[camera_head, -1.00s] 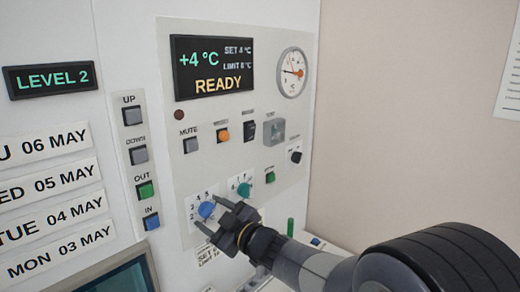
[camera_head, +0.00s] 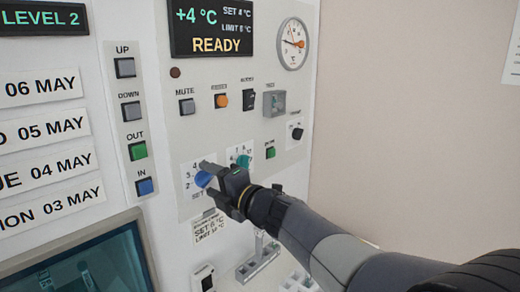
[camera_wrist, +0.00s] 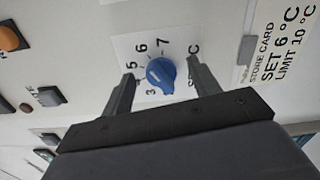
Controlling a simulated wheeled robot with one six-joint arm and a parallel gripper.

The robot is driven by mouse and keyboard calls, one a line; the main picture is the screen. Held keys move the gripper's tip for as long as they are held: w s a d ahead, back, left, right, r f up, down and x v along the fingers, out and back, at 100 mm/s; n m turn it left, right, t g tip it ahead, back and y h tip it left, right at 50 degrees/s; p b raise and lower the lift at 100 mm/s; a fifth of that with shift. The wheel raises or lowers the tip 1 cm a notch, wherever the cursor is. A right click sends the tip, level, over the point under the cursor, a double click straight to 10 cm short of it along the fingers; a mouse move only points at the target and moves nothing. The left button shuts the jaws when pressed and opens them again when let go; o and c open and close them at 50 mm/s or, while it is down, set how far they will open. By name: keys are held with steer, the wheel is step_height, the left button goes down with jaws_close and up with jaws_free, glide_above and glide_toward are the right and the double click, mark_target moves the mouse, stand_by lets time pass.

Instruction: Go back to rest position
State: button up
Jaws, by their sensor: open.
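My gripper (camera_head: 222,180) is in front of the control panel (camera_head: 190,142), at the blue set knob (camera_head: 203,179). In the wrist view the blue knob (camera_wrist: 160,74) sits between the two spread fingers of my gripper (camera_wrist: 160,85), with a gap on each side. Its white pointer mark lies near the 4 to 5 side of its number scale, though the exact setting is hard to tell. In the head view the gripper partly hides the knob and its scale.
A green knob (camera_head: 243,161) is close beside the gripper. Push buttons, a display reading READY (camera_head: 212,27) and a dial gauge (camera_head: 293,43) are above. A store card (camera_head: 209,228) is below, and a rack (camera_head: 258,262) stands lower right.

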steer(key=shift+s+d+n+b, duration=0.2)
steer(key=shift+n+b, duration=0.3)
steer(key=shift+n, duration=0.6)
steer(key=shift+v, duration=1.85)
